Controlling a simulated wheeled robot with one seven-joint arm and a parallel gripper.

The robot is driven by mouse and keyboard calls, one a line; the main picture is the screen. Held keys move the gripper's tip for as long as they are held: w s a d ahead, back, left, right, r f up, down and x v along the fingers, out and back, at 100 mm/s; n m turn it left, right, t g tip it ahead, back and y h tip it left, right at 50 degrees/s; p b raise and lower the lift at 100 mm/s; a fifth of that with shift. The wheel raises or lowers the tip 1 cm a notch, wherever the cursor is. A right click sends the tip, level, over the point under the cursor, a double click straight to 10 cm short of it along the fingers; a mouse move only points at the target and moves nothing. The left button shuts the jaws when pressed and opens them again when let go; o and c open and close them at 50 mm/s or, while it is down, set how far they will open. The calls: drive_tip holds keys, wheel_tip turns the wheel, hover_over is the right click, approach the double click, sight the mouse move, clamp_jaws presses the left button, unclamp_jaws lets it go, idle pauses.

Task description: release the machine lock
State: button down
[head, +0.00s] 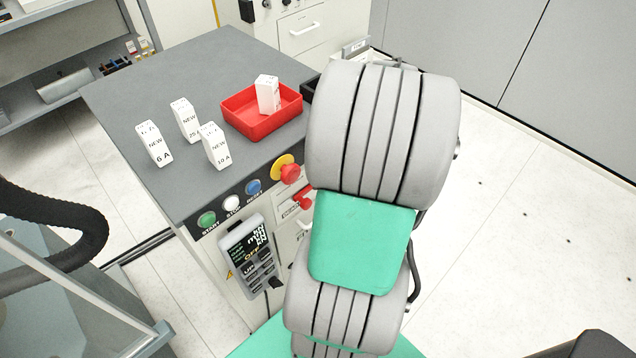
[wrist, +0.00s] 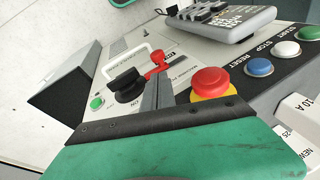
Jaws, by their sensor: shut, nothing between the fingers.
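The control panel (head: 245,200) on the front of the grey-topped machine carries a red mushroom button on a yellow collar (head: 288,172). The same button (wrist: 211,84) stands just right of my gripper in the wrist view. A red lever-like part (head: 303,200) sits below it; in the wrist view it (wrist: 158,62) lies beyond my fingers. A black rotary knob (wrist: 127,84) near an ON label is just left of my fingers. My gripper (wrist: 158,84) is shut and empty in front of the panel; contact cannot be told. In the head view my arm hides the gripper.
Green, white and blue buttons (head: 253,187) line the panel edge, with a grey handheld pendant (head: 248,256) below. White NEW boxes (head: 153,145) and a red tray (head: 261,114) with a white box stand on the top. Floor at the right is clear.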

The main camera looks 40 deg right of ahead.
drive_tip(key=s+d+r+n+t+y, duration=0.1)
drive_tip(key=s+d+n, duration=0.1)
drive_tip(key=d, duration=0.5)
drive_tip(key=shift+s+t, duration=0.3)
drive_tip(key=shift+s, duration=0.05)
drive_tip(key=s+a+p+x, duration=0.1)
drive_tip(key=a+x, duration=0.1)
drive_tip(key=x, duration=1)
drive_tip(key=shift+w+a+p, duration=0.2)
drive_tip(key=shift+a+p, duration=0.15)
drive_tip(key=shift+a, duration=0.15)
